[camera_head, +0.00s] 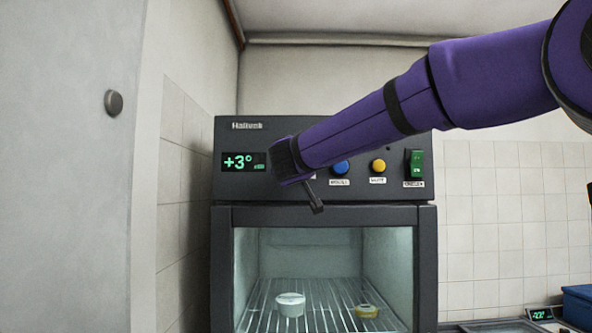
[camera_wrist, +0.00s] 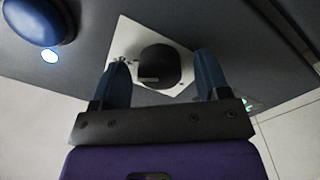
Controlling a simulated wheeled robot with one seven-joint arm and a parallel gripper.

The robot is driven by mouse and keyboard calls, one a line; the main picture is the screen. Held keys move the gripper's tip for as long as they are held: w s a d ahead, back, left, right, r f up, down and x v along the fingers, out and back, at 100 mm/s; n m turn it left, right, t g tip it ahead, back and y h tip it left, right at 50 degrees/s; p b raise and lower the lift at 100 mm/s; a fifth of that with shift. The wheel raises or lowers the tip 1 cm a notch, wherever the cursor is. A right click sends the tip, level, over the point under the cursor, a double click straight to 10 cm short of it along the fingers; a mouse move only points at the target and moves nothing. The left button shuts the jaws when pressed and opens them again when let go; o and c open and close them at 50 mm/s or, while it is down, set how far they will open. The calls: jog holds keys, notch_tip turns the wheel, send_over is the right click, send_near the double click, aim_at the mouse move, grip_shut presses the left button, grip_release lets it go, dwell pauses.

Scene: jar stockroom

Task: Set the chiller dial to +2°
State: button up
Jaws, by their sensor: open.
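The chiller (camera_head: 325,217) stands ahead, a dark grey cabinet with a control panel on top and a glass front below. Its green display (camera_head: 244,162) reads +3°. The dial (camera_wrist: 158,66) is a round black knob on a pale plate in the wrist view. In the head view my arm hides it. My gripper (camera_wrist: 164,68) is open, with one blue finger on each side of the dial. I cannot tell whether either finger touches it. In the head view the gripper's dark end (camera_head: 316,200) shows at the panel.
Right of the gripper on the panel are a blue button (camera_head: 341,167), a yellow button (camera_head: 378,166) and a green switch (camera_head: 415,164). The blue button (camera_wrist: 36,18) is also close by in the wrist view. A pale door (camera_head: 65,170) with a round knob stands at left.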

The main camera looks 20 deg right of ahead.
jog(key=shift+c, duration=0.4)
jog(key=c, duration=0.8)
jog(key=shift+c, duration=0.2)
jog(key=shift+n, duration=0.3)
jog(key=shift+n+t+y, duration=0.2)
jog(key=shift+n+y, duration=0.05)
jog(key=shift+n, duration=5.75)
jog(key=shift+n+t+y, duration=0.2)
jog(key=shift+n+y, duration=0.05)
jog(key=shift+n, duration=5.75)
